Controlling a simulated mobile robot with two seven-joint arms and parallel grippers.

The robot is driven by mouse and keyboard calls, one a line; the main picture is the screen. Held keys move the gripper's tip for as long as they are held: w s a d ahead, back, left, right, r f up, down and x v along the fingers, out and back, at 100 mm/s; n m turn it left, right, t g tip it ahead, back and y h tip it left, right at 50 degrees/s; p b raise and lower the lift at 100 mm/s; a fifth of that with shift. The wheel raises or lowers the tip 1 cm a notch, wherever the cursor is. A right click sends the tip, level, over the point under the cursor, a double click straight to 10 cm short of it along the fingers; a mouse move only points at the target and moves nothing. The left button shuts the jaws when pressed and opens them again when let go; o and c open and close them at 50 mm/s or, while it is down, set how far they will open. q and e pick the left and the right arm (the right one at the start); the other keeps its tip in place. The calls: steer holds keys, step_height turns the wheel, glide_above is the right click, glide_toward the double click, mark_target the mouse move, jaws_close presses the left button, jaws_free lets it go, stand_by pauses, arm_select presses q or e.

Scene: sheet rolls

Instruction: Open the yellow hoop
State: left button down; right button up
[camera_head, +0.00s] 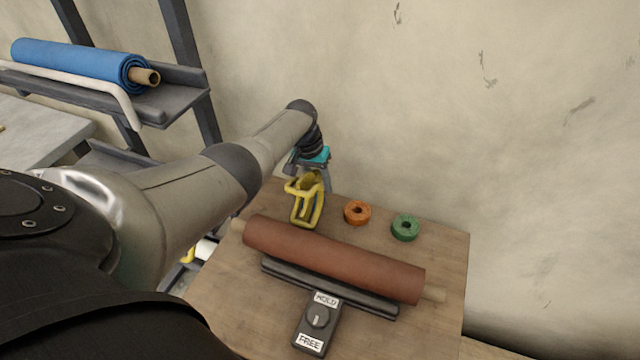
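The yellow hoop (309,214) is a looped yellow frame at the back of the small wooden table, just behind the brown roll. Its upper part stands raised or tilted; I cannot tell whether it is open or closed. My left gripper (313,176), with a teal part at its wrist, points down at the hoop's upper end. It overlaps the hoop in the picture, and its fingertips are partly hidden, so contact and grip are unclear. My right gripper is not in view.
The brown roll (330,258) lies on a dark cradle (382,306) with a HOLD/FREE dial (318,318) in front. An orange ring (357,212) and a green ring (405,228) lie behind it. A blue roll (75,62) rests on a rack at the left. The table's right side is clear.

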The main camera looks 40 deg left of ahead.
mark_target(315, 171)
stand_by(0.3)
arm_select(q)
steer(key=shift+c, duration=2.2)
jaws_free()
steer(key=shift+s+r+p, duration=0.1)
steer(key=shift+r+p, duration=0.25)
steer(key=shift+r, duration=0.15)
steer(key=r+p, duration=0.1)
steer(key=r, duration=0.1)
steer(key=r+p, duration=0.1)
steer(key=r, duration=0.1)
steer(key=s+a+r+p, duration=0.1)
steer(key=r, duration=0.2)
step_height(315, 171, up, 7)
steer(key=a+p, duration=0.1)
steer(key=shift+s+p, duration=0.35)
steer(key=shift+s, duration=0.05)
steer(key=shift+c, duration=0.2)
